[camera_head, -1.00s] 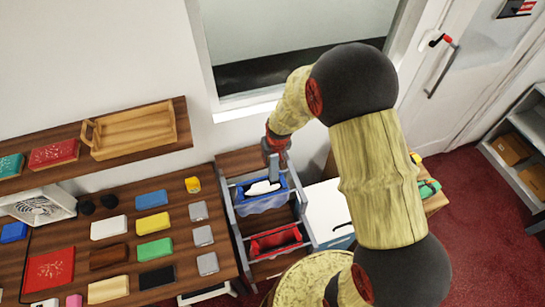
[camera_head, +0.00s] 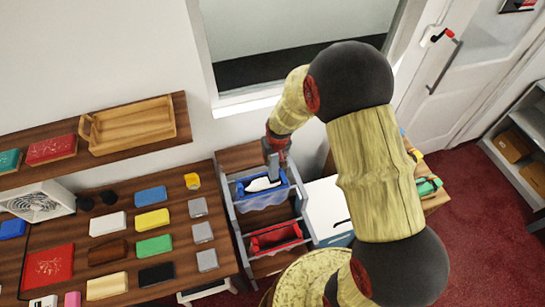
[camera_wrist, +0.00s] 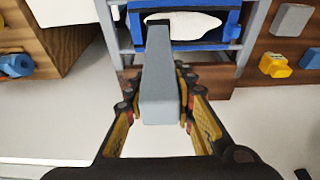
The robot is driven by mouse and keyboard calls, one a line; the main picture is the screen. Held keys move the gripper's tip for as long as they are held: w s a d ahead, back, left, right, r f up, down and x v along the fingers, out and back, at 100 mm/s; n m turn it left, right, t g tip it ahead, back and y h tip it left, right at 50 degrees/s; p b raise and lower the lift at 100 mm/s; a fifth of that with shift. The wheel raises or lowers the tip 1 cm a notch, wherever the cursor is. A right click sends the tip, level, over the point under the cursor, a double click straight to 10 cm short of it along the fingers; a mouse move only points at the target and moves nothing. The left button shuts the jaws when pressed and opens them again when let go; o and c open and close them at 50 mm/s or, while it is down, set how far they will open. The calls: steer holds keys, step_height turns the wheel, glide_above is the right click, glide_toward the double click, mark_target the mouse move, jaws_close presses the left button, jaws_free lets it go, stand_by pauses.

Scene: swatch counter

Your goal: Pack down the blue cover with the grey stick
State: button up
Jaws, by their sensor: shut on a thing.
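A blue open-topped bin (camera_head: 242,190) sits in a grey rack, with a pale see-through liner hanging below its rim. A white lump (camera_head: 258,185) lies inside it; I see no separate blue cover. The bin's blue rim (camera_wrist: 213,45) and the white lump (camera_wrist: 205,22) also show at the top of the wrist view. My gripper (camera_head: 278,145) is shut on the grey stick (camera_wrist: 160,85), above the bin's back right. The stick (camera_head: 273,166) points down with its dark far end over the bin. I cannot tell whether it touches the white lump.
A red bin (camera_head: 276,238) sits in the same rack, in front of the blue one. The table (camera_head: 70,240) to the left holds several coloured blocks. A white cabinet (camera_head: 325,205) stands to the right. The wall and window are close behind.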

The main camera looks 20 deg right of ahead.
steer(key=shift+f+b, duration=3.25)
steer(key=shift+f, duration=1.15)
steer(key=shift+r, duration=0.1)
step_height(320, 180, up, 11)
steer(key=p, duration=0.6)
